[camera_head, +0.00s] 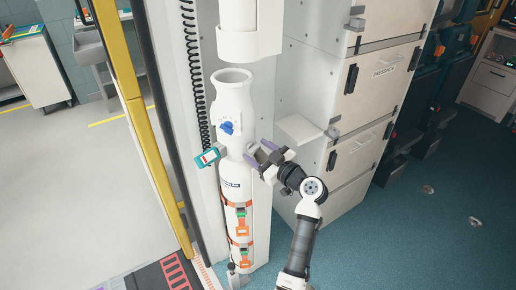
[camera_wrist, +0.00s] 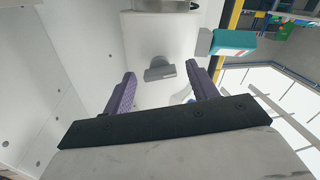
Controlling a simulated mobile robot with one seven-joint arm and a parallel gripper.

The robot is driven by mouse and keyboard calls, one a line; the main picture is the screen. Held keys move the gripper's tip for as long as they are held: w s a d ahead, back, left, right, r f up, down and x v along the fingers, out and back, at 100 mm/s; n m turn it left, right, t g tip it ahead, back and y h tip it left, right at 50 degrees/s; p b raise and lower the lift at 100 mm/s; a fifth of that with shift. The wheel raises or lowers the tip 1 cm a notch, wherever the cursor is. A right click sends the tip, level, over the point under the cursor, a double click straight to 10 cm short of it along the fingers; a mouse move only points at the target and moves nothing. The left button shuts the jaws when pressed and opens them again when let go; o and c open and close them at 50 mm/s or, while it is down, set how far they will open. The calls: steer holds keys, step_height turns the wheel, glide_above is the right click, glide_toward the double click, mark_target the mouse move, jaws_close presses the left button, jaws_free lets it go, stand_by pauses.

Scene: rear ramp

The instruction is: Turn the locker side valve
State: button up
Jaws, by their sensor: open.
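A white upright cylinder (camera_head: 233,105) stands strapped in a bay beside the locker's drawers (camera_head: 380,68). A small grey knob or handle (camera_wrist: 160,68), likely the locker side valve, sticks out from a white surface in the wrist view. My gripper (camera_head: 259,152) is at the cylinder's right side, its purple fingers spread. In the wrist view the open fingers (camera_wrist: 161,72) lie to either side of the grey knob in the picture, with no visible contact. A blue knob (camera_head: 227,128) is on the cylinder's front. In the head view the fingers largely hide the grey knob.
A teal and white device (camera_head: 208,157) hangs left of the cylinder; it also shows in the wrist view (camera_wrist: 234,42). Orange straps (camera_head: 240,205) circle the lower cylinder. A white ledge (camera_head: 300,128) juts out right of my gripper.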

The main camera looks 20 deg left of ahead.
steer(key=shift+w+a, duration=0.15)
steer(key=shift+a, duration=0.15)
steer(key=c, duration=1)
